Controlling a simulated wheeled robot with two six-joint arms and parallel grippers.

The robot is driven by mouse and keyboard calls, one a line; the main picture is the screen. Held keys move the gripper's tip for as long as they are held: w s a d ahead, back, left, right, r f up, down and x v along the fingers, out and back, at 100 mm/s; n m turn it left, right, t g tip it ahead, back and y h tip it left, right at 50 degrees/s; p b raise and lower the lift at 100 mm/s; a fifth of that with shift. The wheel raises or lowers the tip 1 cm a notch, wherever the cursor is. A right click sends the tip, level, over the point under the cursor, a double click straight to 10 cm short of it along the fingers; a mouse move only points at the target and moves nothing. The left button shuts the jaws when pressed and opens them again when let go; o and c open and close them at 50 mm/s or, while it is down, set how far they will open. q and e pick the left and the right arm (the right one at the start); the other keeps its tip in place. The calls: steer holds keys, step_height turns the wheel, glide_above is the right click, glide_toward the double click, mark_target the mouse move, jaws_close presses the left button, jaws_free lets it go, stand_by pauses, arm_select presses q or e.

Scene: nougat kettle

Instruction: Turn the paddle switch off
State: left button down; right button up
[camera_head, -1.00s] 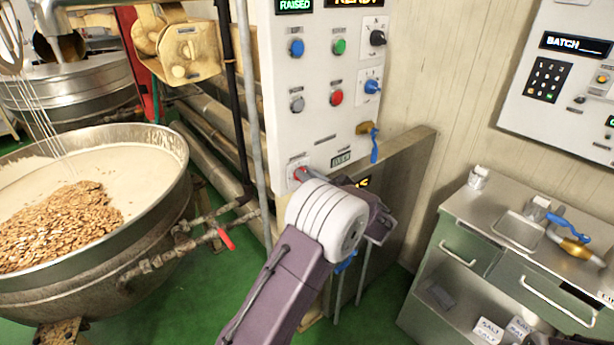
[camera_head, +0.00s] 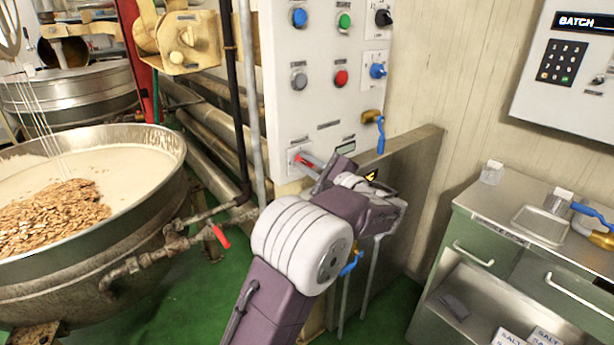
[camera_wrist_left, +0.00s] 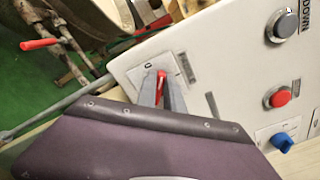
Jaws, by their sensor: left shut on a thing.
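The paddle switch is a small red lever (camera_head: 303,161) on a pale square plate at the lower left corner of the white control panel (camera_head: 300,112). It also shows in the left wrist view (camera_wrist_left: 161,79), where a "0" mark is seen on its plate. My left gripper (camera_head: 308,163) reaches up to the panel, and its two grey fingers are shut on the red lever, one on each side. The fingers hide part of the lever, and I cannot tell its exact position. My right gripper is in neither view.
Red (camera_head: 341,78), grey, blue and green buttons and a blue knob (camera_head: 378,71) sit above the switch. A blue-handled valve (camera_head: 374,122) is at the panel's right. A large kettle (camera_head: 158,195) with a red-handled pipe stands left. A steel-topped cabinet (camera_head: 482,212) stands right.

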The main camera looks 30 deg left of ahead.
arm_select(q)
steer(key=shift+s+f+n+b, duration=0.1)
steer(key=shift+f+n+b, duration=0.1)
steer(key=shift+n+b, duration=1.3)
steer(key=shift+f+n+b, duration=0.15)
steer(key=shift+n+b, duration=1.1)
steer(key=shift+b, duration=0.5)
steer(key=shift+s+f+n+b, duration=0.1)
steer(key=shift+f+n+b, duration=0.1)
steer(key=shift+n+b, duration=1.3)
steer(key=c, duration=1.5)
jaws_free()
steer(key=shift+r, duration=0.1)
steer(key=shift+o, duration=0.2)
steer(key=p+v, duration=0.1)
steer(key=v, duration=0.8)
